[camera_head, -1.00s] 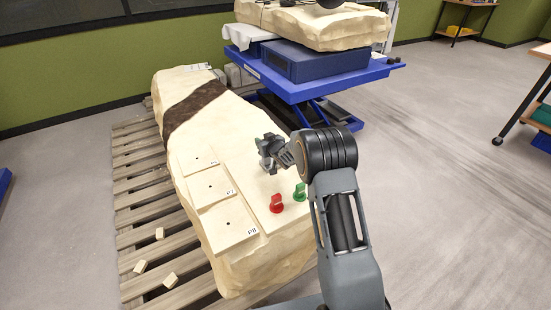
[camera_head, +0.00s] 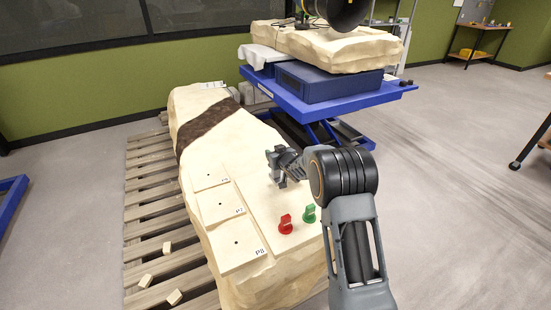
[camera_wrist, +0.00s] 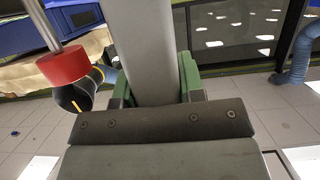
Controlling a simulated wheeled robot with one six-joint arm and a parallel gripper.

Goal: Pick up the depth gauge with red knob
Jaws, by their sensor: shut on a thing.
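In the wrist view my gripper (camera_wrist: 152,85) has its green-padded fingers shut on a flat grey bar (camera_wrist: 142,45). A red round knob (camera_wrist: 62,66) on a thin metal rod is to its left; bar, rod and knob look like the depth gauge, though their join is hidden. In the head view my gripper (camera_head: 277,170) is over the pale slab (camera_head: 262,205), and the gauge is too small to make out clearly. A red piece with an upright grip (camera_head: 285,225) and a similar green piece (camera_head: 309,214) stand on the slab nearer the camera.
Several square plates, one marked P8 (camera_head: 237,243), lie along the slab's left. The slab rests on a wooden pallet (camera_head: 150,225) with small wood blocks. Behind is a blue lift table (camera_head: 330,103) with another slab (camera_head: 325,48).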

